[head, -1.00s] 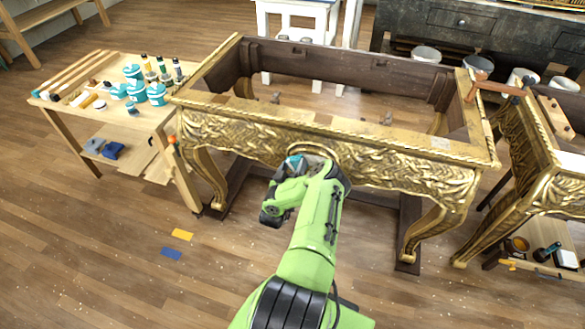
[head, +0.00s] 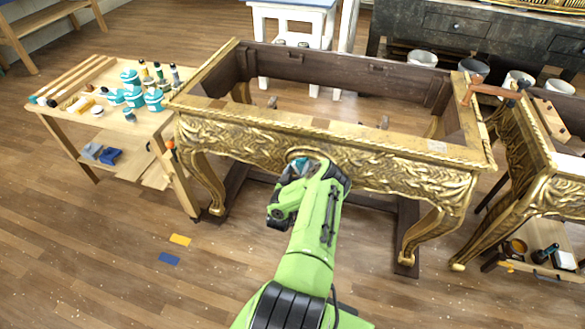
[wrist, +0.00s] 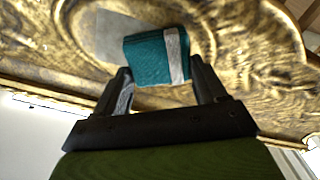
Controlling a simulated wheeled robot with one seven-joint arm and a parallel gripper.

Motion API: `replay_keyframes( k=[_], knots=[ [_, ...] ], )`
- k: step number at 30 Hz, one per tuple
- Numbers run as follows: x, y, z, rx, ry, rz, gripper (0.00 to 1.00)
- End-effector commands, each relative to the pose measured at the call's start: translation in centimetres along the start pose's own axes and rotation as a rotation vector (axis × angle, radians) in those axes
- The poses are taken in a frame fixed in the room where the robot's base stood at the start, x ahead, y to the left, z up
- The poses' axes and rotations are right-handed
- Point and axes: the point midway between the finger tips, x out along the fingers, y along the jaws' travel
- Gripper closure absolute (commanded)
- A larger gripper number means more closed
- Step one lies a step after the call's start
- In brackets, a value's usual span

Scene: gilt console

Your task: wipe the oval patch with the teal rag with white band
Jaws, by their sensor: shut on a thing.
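The teal rag with a white band (wrist: 150,58) is held between the fingers of my gripper (wrist: 163,88) in the wrist view. In the head view the rag (head: 299,165) shows as a small teal bit at the front of the gilt console (head: 235,139). The oval patch (wrist: 107,35) is a greyish area on the carved gold front, inside a raised oval frame. The rag overlaps its right part in the wrist view; I cannot tell whether it touches the surface. In the head view my wrist hides most of the patch.
A wooden bench (head: 62,113) with teal tubs and tools stands at the left. Another gilt piece (head: 540,190) stands at the right. The floor in front is open, with yellow and blue marks.

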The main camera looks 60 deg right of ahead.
Motion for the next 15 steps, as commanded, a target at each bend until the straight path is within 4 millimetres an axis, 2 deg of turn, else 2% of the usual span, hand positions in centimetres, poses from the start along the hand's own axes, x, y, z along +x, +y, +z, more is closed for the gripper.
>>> replay_keyframes(
  k=[3,10,15],
  knots=[
    [0.0,1.1,0.5,-0.001,0.000,0.000,0.53],
    [0.0,2.1,1.1,-0.001,0.000,0.000,0.53],
    [0.1,3.6,1.9,-0.001,0.000,0.001,0.53]
  ],
)
